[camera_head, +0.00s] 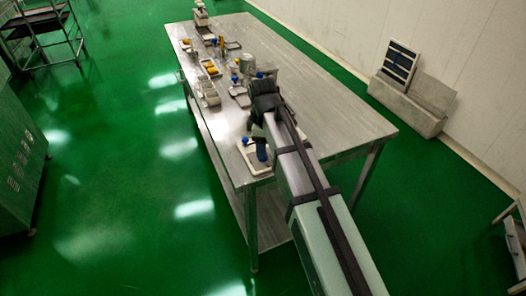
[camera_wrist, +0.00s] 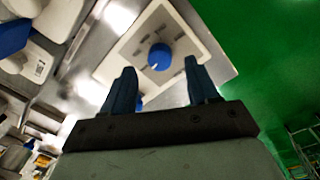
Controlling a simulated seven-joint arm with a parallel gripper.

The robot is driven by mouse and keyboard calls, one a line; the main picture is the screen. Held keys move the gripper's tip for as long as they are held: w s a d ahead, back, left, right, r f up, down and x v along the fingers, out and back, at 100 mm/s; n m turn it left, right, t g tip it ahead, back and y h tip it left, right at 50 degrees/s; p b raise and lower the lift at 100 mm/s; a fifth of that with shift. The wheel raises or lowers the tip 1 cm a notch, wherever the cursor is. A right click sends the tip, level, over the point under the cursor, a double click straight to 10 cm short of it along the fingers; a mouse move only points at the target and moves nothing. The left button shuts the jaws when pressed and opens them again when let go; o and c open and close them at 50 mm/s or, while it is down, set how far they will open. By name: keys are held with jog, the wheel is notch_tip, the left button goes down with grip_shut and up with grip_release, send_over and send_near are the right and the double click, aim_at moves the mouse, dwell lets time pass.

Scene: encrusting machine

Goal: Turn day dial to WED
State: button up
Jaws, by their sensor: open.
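A blue round dial (camera_wrist: 159,57) sits on a flat cream panel (camera_wrist: 189,44) in the wrist view. A small white mark shows on the dial's near edge, and dark marks surround it, too blurred to read. A second blue part (camera_wrist: 139,103) shows low on the panel, partly hidden by my left finger. My gripper (camera_wrist: 160,65) is open, its two dark blue fingers apart and pointing toward the upper dial. I cannot tell how far the fingertips are from it.
The metal table (camera_head: 330,125) is bare on its right side. Trays (camera_head: 208,91), a metal pot (camera_head: 247,63) and other small items stand farther along its left side. Green floor (camera_wrist: 275,30) lies beyond the table edge at right in the wrist view.

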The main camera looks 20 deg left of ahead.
jog(key=shift+f, duration=1.75)
jog(key=shift+w, duration=0.1)
jog(key=c, duration=1)
jog(key=shift+c, duration=0.2)
